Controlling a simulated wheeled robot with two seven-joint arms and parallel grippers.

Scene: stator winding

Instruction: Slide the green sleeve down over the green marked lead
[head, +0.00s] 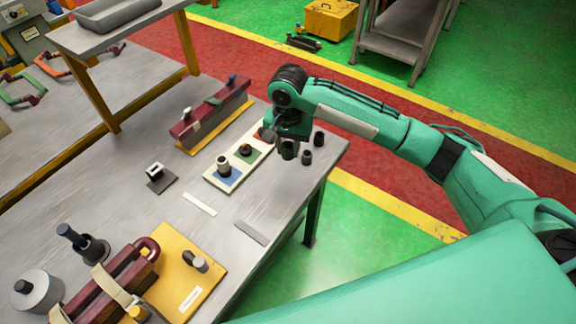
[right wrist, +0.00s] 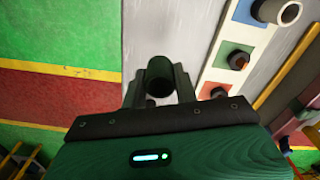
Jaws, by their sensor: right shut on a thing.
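The green sleeve (right wrist: 159,74) is a short dark green tube. My right gripper (head: 289,141) is shut on it, one finger on each side, and the sleeve also shows below the fingers in the head view (head: 288,151). The gripper is beside the board, off its right edge, over the table. The green marked lead (head: 245,149) is a short dark stub on the green square of the white board; it also shows in the right wrist view (right wrist: 238,60). The held sleeve is apart from that lead. My left gripper is not in view.
The white board (head: 210,178) has a blue square with a grey sleeve (head: 223,164) and a red square (right wrist: 205,91) with another lead. Two dark sleeves stand near the table edge (head: 307,157). A maroon rack (head: 205,116) stands behind. A yellow plate (head: 185,262) lies in front.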

